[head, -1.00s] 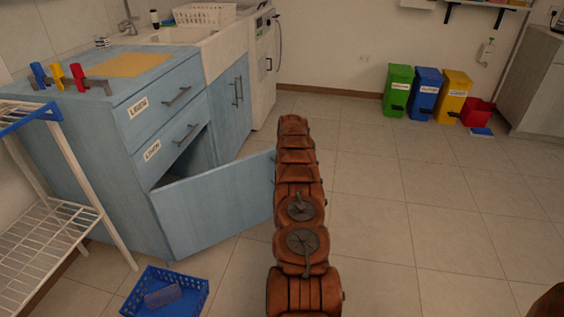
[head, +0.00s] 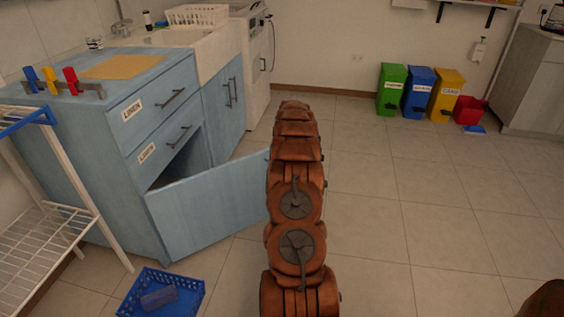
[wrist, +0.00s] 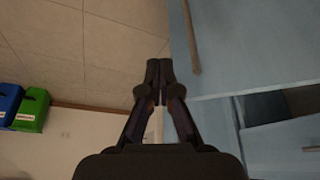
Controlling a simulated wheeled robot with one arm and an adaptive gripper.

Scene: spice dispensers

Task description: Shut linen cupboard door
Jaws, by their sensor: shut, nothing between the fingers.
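The light blue linen cupboard door (head: 205,205) stands open in the head view, swung out from the cabinet (head: 90,165) under the drawer labelled "LINEN". A dark gap shows behind it. My arm overlaps its free edge and hides my gripper there. In the wrist view, which is upside down, my gripper (wrist: 159,72) is shut and empty, its fingertips together. A blue panel (wrist: 240,50) with a long handle (wrist: 190,38), apparently the door, lies just right of the fingertips. I cannot tell whether they touch.
A blue basket (head: 160,294) sits on the floor near the cabinet. A white wire rack (head: 60,215) stands at the left. Green (head: 391,90), blue (head: 418,93) and yellow (head: 446,97) bins stand by the far wall. The floor right of my arm is clear.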

